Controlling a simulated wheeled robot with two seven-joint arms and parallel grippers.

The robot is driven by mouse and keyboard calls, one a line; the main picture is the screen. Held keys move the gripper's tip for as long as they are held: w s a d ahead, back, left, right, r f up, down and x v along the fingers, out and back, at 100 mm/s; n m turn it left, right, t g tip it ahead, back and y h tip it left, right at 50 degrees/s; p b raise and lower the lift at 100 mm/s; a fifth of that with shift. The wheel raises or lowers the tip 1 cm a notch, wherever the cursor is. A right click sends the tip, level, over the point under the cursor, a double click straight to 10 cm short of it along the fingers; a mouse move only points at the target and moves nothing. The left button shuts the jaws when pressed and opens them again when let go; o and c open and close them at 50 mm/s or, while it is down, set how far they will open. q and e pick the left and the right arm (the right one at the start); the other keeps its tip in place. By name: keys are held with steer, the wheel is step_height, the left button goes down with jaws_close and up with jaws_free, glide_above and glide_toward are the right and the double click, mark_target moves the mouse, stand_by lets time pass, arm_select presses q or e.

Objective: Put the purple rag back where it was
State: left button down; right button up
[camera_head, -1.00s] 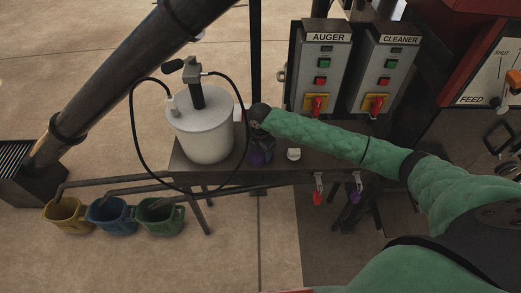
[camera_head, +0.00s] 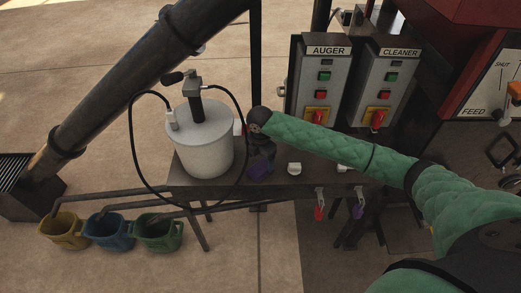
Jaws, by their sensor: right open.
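A small purple cloth, which looks like the purple rag (camera_head: 259,172), lies on the dark bench (camera_head: 208,188), just right of the white canister. My right gripper (camera_head: 263,154) points down just above and behind the rag. It is dark and small in the picture; its jaws are open. I cannot tell whether a fingertip touches the rag. My left gripper is out of view.
The white canister (camera_head: 200,145) with a looping black cable stands left of the gripper. Small white items (camera_head: 295,169) sit on the bench. Red (camera_head: 319,211) and purple (camera_head: 360,209) pieces hang at its front edge. AUGER (camera_head: 320,90) and CLEANER (camera_head: 387,90) boxes stand behind.

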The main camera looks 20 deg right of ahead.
mark_target(260, 168)
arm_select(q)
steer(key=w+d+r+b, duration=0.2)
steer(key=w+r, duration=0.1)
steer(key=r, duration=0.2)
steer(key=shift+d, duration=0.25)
arm_select(e)
step_height(260, 168, up, 8)
steer(key=shift+f, duration=0.15)
